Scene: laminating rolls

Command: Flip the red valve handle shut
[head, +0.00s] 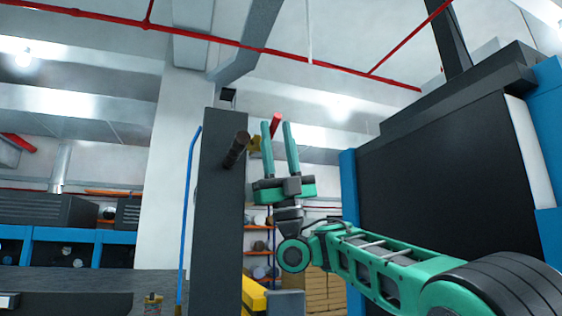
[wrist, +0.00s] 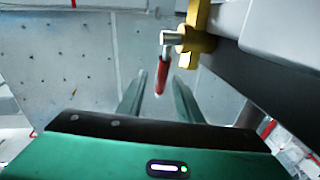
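The red valve handle (wrist: 162,77) shows in the wrist view, hanging from a metal stub on the brass valve body (wrist: 200,30). In the head view the red handle (head: 275,124) shows between my fingertips, and the brass valve (head: 254,143) is just left of them, partly hidden by a finger. My gripper (head: 276,124) is open, its two green fingers pointing up. In the wrist view my gripper (wrist: 160,82) has its fingers on either side of the handle, with gaps visible. I cannot tell how deep the handle sits between them.
A dark pipe end (head: 237,149) sticks out beside the valve, in front of a tall dark grey column (head: 216,220). A large black and blue machine (head: 440,160) stands on the right. Shelves with rolls (head: 258,245) are behind my gripper.

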